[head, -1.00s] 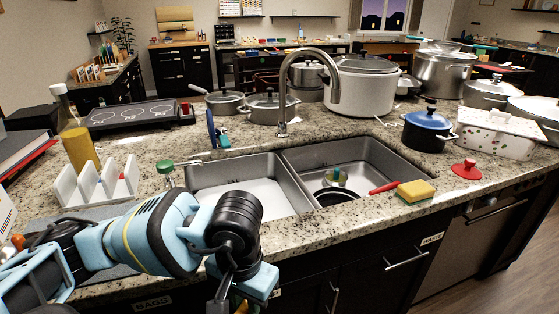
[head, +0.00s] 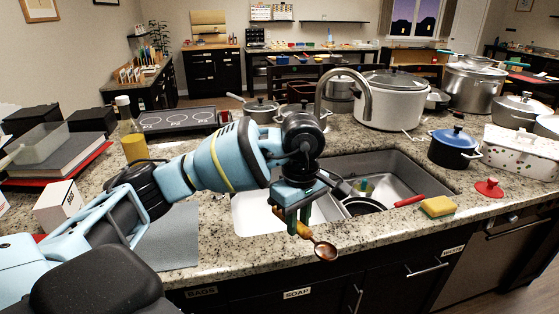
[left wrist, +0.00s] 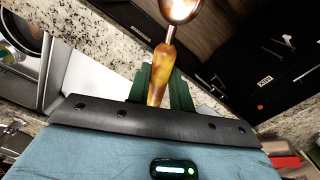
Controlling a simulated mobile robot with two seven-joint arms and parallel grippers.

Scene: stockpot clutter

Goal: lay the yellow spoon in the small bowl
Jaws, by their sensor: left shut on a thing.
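My left gripper (head: 291,220) is shut on the yellow spoon (head: 304,231) by its amber handle, over the front edge of the sink. The spoon's shiny brown head hangs down to the right, in front of the counter edge. In the left wrist view the handle (left wrist: 162,75) sits between the green fingers (left wrist: 160,92), with the head pointing up and away. I cannot pick out the small bowl for certain. A small round green and yellow item (head: 363,187) is in the right sink basin. My right gripper is not in view.
The tall faucet (head: 347,74) arches behind the sink.

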